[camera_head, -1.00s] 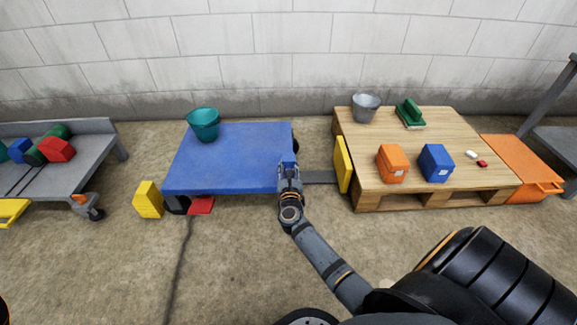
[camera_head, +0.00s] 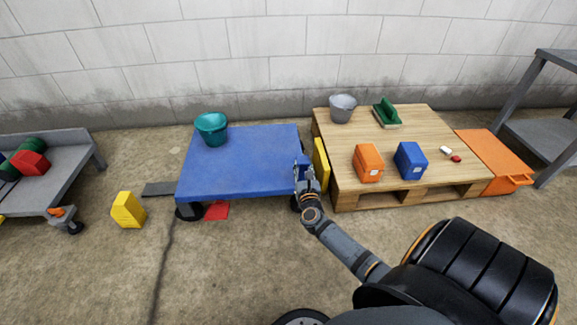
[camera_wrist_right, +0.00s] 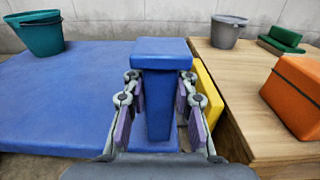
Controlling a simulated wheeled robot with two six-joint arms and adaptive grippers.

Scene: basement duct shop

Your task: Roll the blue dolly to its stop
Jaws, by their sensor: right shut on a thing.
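The blue dolly (camera_head: 240,165) stands left of the wooden pallet, on black wheels, with a teal bucket (camera_head: 211,128) on its far left corner. Its blue upright post (camera_wrist_right: 159,95) rises at the right edge. My right gripper (camera_head: 306,180) is shut on this post; in the wrist view the fingers (camera_wrist_right: 160,115) flank it. A yellow stop plate (camera_head: 321,164) stands against the pallet's left side, close to the dolly's right edge. It also shows behind the post in the wrist view (camera_wrist_right: 209,97). I cannot tell whether dolly and plate touch. My left gripper is not in view.
The pallet (camera_head: 340,188) carries a grey bucket, an orange and a blue box and small items. A yellow block (camera_head: 128,210) and a grey floor strip (camera_head: 159,189) lie left of the dolly. A red piece (camera_head: 216,210) lies by its front edge. A grey cart (camera_head: 50,185) stands far left.

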